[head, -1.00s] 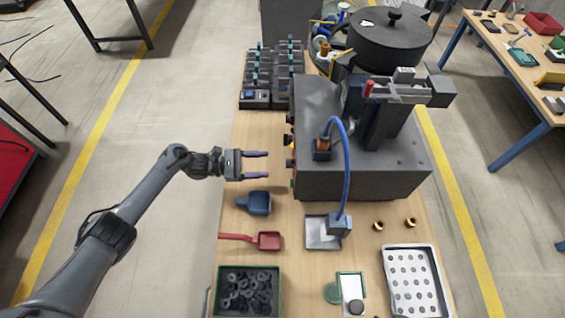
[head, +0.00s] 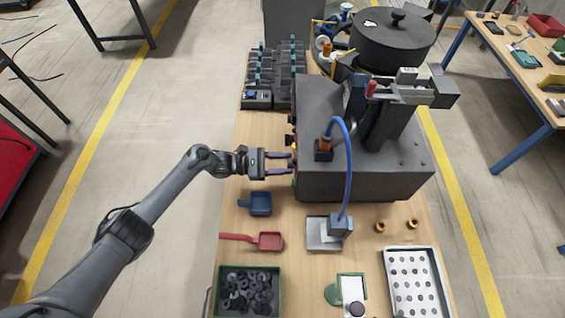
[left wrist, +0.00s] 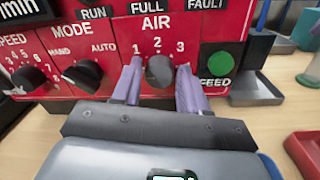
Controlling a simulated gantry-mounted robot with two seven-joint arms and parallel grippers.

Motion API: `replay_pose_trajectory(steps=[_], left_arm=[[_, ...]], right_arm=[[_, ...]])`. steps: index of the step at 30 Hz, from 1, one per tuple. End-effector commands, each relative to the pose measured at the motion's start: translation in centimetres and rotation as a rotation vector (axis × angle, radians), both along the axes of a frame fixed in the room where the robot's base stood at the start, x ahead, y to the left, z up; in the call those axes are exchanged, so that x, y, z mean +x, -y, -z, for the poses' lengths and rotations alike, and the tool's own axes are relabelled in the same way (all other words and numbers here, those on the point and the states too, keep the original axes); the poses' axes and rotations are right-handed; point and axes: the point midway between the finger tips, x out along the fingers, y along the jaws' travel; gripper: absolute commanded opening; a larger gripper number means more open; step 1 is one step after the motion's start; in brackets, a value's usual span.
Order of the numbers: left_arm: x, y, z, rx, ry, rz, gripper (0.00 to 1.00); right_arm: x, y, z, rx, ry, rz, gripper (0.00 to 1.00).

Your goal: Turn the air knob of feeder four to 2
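The dark round AIR knob (left wrist: 160,72) sits on the red control panel (left wrist: 112,42) below the numbers 1, 2 and 3. My left gripper (head: 291,163) is at the left face of the grey feeder machine (head: 355,150). In the left wrist view its two purple fingers (left wrist: 160,68) are open, one on each side of the AIR knob. A small gap seems to show on both sides of the knob. I cannot tell which number the knob points to. No feeder number is readable. My right gripper is not in view.
The MODE knob (left wrist: 83,75) and SPEED knob (left wrist: 28,80) are left of the AIR knob. The green FEED button (left wrist: 221,64) is close on its right. A blue scoop (head: 259,204) and red scoop (head: 269,241) lie on the bench below the gripper.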

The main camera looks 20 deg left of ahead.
Motion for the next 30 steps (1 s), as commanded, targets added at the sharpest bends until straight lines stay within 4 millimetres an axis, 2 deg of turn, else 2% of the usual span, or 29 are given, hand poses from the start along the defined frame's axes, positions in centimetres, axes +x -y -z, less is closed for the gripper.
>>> replay_pose_trajectory(steps=[1,7,20,30], left_arm=[[0.00,-0.01,0.00,0.000,0.000,0.000,0.35],[-0.01,-0.02,0.01,0.000,0.000,0.000,0.05],[-0.03,-0.02,0.03,0.029,0.081,-0.001,0.04],[-0.09,0.03,0.17,0.122,0.335,-0.001,0.04]], right_arm=[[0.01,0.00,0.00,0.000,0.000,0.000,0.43],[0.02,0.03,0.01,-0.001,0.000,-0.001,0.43],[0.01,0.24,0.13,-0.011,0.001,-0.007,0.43],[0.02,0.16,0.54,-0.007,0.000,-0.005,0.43]])
